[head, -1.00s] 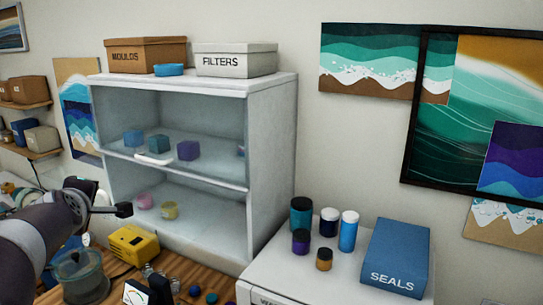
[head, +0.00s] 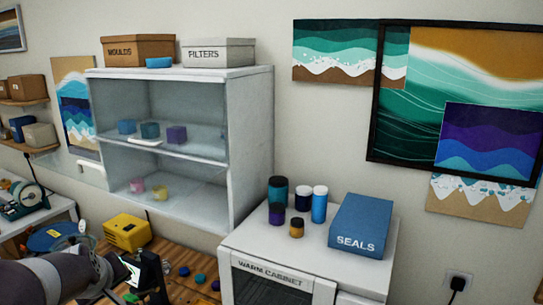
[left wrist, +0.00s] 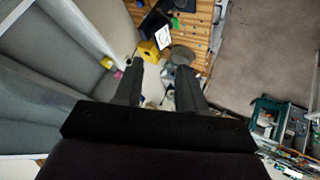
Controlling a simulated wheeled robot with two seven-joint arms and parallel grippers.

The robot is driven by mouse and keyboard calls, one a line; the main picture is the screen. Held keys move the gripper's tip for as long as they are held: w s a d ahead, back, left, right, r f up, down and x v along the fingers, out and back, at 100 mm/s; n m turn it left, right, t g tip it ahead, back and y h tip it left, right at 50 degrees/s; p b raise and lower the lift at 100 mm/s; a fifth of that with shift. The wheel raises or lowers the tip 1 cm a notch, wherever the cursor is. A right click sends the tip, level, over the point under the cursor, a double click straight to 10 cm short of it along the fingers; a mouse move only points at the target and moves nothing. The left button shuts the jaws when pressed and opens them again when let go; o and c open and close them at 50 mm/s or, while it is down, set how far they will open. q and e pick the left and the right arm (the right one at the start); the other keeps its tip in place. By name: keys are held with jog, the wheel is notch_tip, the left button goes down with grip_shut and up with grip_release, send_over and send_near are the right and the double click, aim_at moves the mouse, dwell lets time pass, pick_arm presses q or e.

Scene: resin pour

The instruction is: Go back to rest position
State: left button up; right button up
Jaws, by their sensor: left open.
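My left arm (head: 50,275) comes in at the lower left of the head view, low over the wooden bench. Its gripper is hard to separate there from the dark items beside it. In the left wrist view my left gripper (left wrist: 158,75) shows two dark fingers spread apart. No object is held between them. Past the fingertips lie the yellow box (left wrist: 148,50) and a dark device with a white screen (left wrist: 163,38) on the bench. My right gripper is in neither view.
An open-fronted shelf cabinet (head: 252,150) with coloured blocks stands behind the bench (head: 165,250). The warm cabinet (head: 272,268) is to its right, with jars and the blue SEALS box (head: 361,225) on top.

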pick_arm(q)
jog(key=s+d+f+m+g+h+b, duration=0.1)
jog(key=s+d+f+b, duration=0.4)
jog(key=f, duration=0.6)
jog(key=s+d+f+m+g+h+b, duration=0.1)
jog(key=s+d+f+m+g+b, duration=0.2)
jog(key=s+d+f+m+b, duration=0.3)
jog(key=s+d+f+m+g+b, duration=0.2)
jog(key=s+d+f+b, duration=0.3)
jog(key=f, duration=1.1)
jog(key=shift+s+d+f+m+g+h, duration=0.15)
jog(key=shift+s+d+m+g+h, duration=0.2)
jog(key=shift+d+m, duration=0.35)
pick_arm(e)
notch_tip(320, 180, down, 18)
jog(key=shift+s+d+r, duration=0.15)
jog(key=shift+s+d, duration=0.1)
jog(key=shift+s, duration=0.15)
pick_arm(q)
jog(key=shift+w, duration=0.2)
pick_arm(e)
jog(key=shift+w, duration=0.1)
pick_arm(q)
jog(key=shift+s, duration=0.1)
